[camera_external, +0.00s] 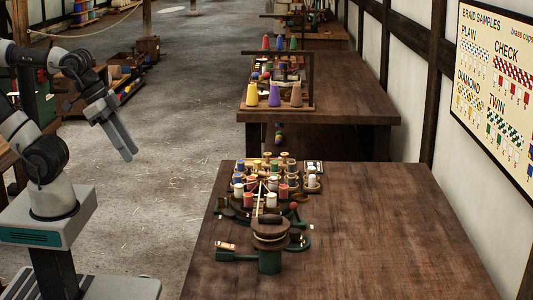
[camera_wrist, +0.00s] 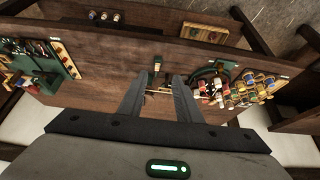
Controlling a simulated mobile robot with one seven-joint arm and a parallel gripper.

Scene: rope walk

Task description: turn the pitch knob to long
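I cannot single out the pitch knob or read any long mark in either view. A green-based rope machine (camera_external: 270,262) with a round wooden top stands at the front of the near table in the external view. My gripper (camera_external: 130,156) hangs over the floor, left of the table and well apart from the machine. In the wrist view my gripper (camera_wrist: 162,82) has its two fingers spread, with nothing seen held. A small tan-topped item (camera_wrist: 157,62) shows beyond the fingertips; its identity is unclear.
Several colored bobbins (camera_external: 265,180) crowd the table behind the machine. The table's right side (camera_external: 380,235) is bare. A farther table (camera_external: 350,108) carries colored cones (camera_external: 274,96). A braid sample board (camera_external: 497,90) hangs on the right wall. Open floor (camera_external: 185,130) lies left of the tables.

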